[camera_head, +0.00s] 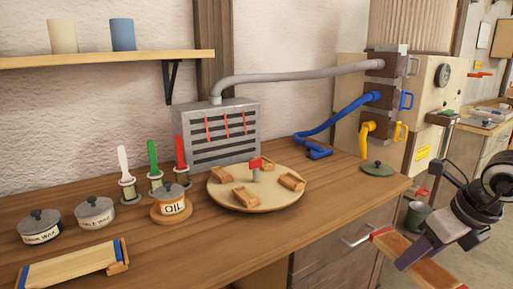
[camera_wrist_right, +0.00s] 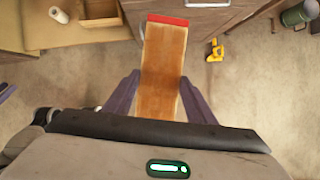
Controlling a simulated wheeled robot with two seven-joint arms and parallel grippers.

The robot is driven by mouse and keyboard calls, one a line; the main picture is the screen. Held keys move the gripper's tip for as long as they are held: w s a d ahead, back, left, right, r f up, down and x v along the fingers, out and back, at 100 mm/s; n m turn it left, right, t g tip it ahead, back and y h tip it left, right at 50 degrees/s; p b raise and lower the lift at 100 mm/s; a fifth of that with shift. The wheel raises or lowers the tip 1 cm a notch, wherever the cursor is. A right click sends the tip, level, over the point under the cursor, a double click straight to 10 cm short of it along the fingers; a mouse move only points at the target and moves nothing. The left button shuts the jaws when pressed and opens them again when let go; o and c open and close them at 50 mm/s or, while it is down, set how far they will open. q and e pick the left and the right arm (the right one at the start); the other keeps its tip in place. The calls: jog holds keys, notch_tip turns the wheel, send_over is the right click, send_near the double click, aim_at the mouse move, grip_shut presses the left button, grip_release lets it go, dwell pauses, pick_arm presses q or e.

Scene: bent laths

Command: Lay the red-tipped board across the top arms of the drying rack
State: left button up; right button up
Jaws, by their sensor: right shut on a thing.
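The red-tipped board (camera_head: 395,245) is a flat brown lath with a red end, at the lower right of the head view, in front of the bench's drawer front. In the right wrist view the board (camera_wrist_right: 163,65) points away from me, red end farthest. My right gripper (camera_head: 418,255) is shut on the board, with one purple finger on each side in the right wrist view (camera_wrist_right: 158,98). The board's near end is hidden by the gripper's body in that view. I cannot make out a drying rack in either view. My left gripper is not in view.
The wooden bench (camera_head: 285,222) carries a round turntable (camera_head: 255,205) with small wooden blocks, lidded tins, brushes and a grey slotted box (camera_head: 222,132). A blue-ended board (camera_head: 70,266) lies at the front left. A green container (camera_head: 417,217) stands near my right arm.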

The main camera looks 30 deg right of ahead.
jog(key=shift+s+a+f+n, duration=0.1)
jog(key=shift+a+f+n, duration=0.25)
jog(key=shift+f+n, duration=0.25)
jog(key=w+a+f+n+g+y, duration=0.1)
jog(key=a+f+n+y, duration=0.15)
jog(key=a+n, duration=0.4)
jog(key=w+a+f+n+g+y, duration=0.2)
jog(key=a+f+n, duration=0.1)
jog(key=a+n, duration=0.4)
jog(key=w+a+r+n+g+h, duration=0.1)
jog(key=a+n+g+h, duration=0.1)
jog(key=a+n, duration=0.5)
jog(key=w+a+r+n+g+h, duration=0.1)
jog(key=a+n, duration=0.7)
jog(key=n, duration=0.8)
jog(key=g+h, duration=0.1)
jog(key=g, duration=0.1)
jog(key=shift+w+a+g+p, duration=0.25)
jog(key=shift+a+g+p, duration=0.05)
jog(key=shift+g+p, duration=0.1)
jog(key=shift+f, duration=0.1)
